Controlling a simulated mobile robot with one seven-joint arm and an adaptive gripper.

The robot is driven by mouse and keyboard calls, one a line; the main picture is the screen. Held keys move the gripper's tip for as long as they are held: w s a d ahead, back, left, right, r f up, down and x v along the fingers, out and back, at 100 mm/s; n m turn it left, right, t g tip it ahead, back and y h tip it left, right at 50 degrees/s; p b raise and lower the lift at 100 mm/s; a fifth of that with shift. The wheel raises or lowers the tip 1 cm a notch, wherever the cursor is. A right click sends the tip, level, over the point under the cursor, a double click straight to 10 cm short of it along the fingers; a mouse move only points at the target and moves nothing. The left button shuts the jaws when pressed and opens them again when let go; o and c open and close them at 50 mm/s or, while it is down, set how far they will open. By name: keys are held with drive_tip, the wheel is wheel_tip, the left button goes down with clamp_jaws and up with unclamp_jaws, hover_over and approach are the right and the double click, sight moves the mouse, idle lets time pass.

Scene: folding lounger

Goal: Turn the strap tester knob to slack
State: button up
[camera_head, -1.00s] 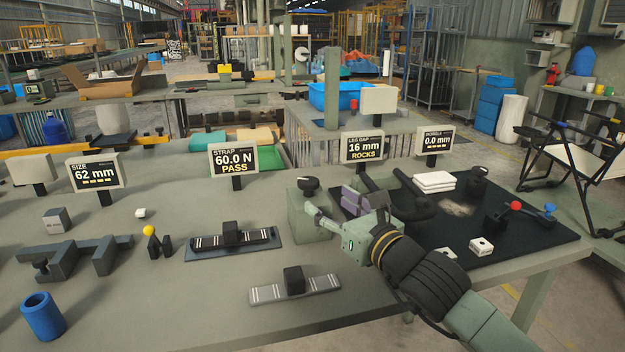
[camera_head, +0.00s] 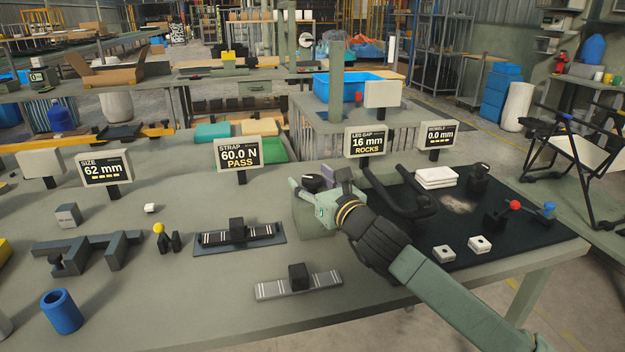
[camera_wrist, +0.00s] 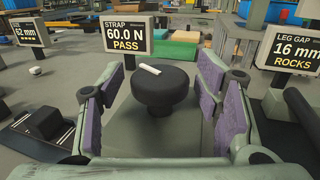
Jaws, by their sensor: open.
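The tester knob (camera_wrist: 165,88) is a round black knob with a white pointer bar, on top of a grey-green box (camera_head: 312,224). In the wrist view the bar lies toward the upper left of the knob. My gripper (camera_wrist: 158,105) is open, with its purple-padded fingers on either side of the knob; I cannot tell whether they touch it. In the head view my gripper (camera_head: 322,190) covers much of the box top and partly hides the knob (camera_head: 312,183). The strap display (camera_head: 240,154) reads 60.0 N PASS.
A banded strap piece (camera_head: 210,239) with a black block lies on a dark plate left of the box; another (camera_head: 270,289) lies in front. The leg gap display (camera_head: 366,142) reads 16 mm ROCKS. Black bent tubes (camera_head: 412,208) stand right of my gripper.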

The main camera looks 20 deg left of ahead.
drive_tip(key=shift+c, duration=0.6)
drive_tip(key=c, duration=1.1)
drive_tip(key=shift+o, duration=0.2)
drive_tip(key=shift+d+r+n+g+y+p, duration=0.1)
drive_tip(key=shift+n+g+y+p, duration=0.3)
drive_tip(key=shift+n+g+y, duration=0.25)
drive_tip(key=shift+w+r+n+g+y+p, duration=0.1)
drive_tip(key=shift+n+g+y+p, duration=0.2)
drive_tip(key=shift+g+p, duration=0.3)
drive_tip(key=n+g+y+p, duration=0.1)
drive_tip(key=n+g+p, duration=0.1)
drive_tip(key=g+p, duration=0.1)
drive_tip(key=shift+n+g+y+p, duration=0.3)
drive_tip(key=shift+n+g+y, duration=0.05)
drive_tip(key=shift+n+g+y+p, duration=0.35)
drive_tip(key=shift+n+g, duration=0.75)
drive_tip(key=shift+g, duration=0.6)
drive_tip(key=shift+n+g, duration=0.9)
drive_tip(key=shift+g, duration=0.5)
drive_tip(key=shift+g+b, duration=0.3)
